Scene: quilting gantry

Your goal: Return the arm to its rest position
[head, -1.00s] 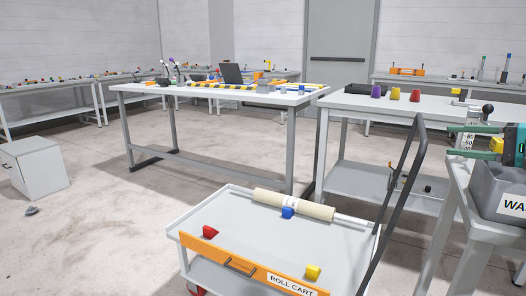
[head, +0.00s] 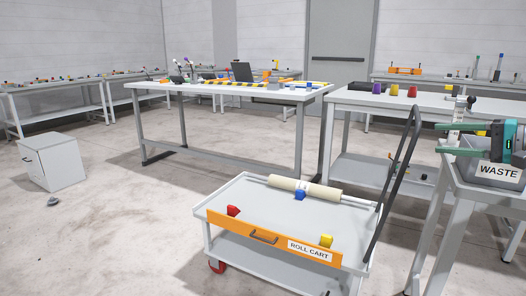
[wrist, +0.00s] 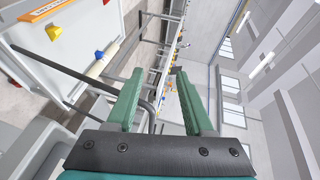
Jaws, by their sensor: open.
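My gripper (head: 443,138) is at the right edge of the head view, with its green fingers pointing left and spread apart. It is above or in front of the grey bin labelled WASTE (head: 484,174); the exact gap cannot be told. In the wrist view my gripper (wrist: 158,74) is open, with nothing between its fingers. The rest of the arm is outside the head view.
The roll cart (head: 226,254) stands in front with a cream roll (head: 304,189), a red block (head: 233,210), a blue block (head: 300,195) and a yellow block (head: 326,241). A long table (head: 200,91) stands behind. A cabinet (head: 56,162) stands left. Floor at left is mostly clear.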

